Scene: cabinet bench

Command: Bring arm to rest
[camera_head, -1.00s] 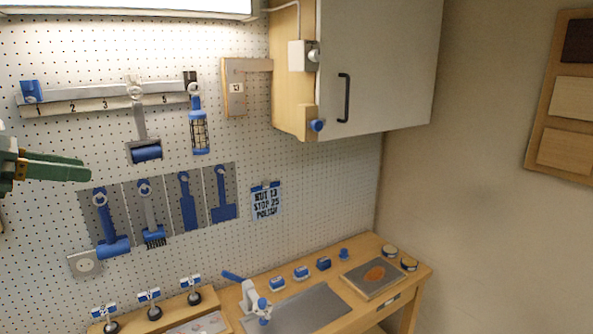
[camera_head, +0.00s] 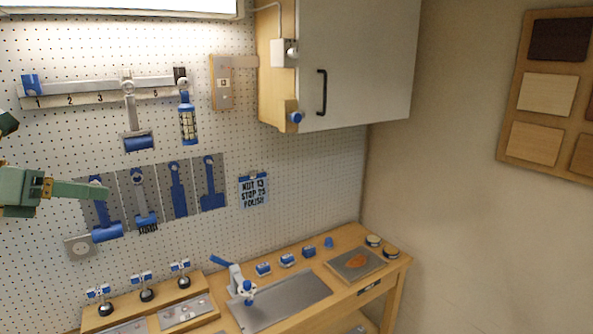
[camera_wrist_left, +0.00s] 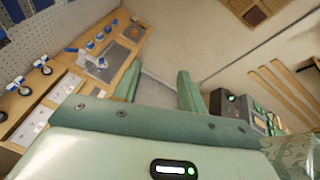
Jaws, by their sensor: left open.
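My left gripper (camera_head: 100,190) comes in from the left edge of the head view, in front of the pegboard (camera_head: 290,160). Its green fingers overlap the blue tools hung on the board in the picture. In the left wrist view my left gripper (camera_wrist_left: 157,88) shows its two green fingers well apart, with nothing between them. Floor and wall lie beyond the fingers there. My right gripper is in neither view.
A wooden bench (camera_head: 385,272) runs below the pegboard, with a metal plate, blue blocks and a small clamp (camera_head: 238,283). A white-doored cabinet (camera_head: 365,60) juts from the wall above. Black devices (camera_wrist_left: 240,110) stand at the right of the wrist view.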

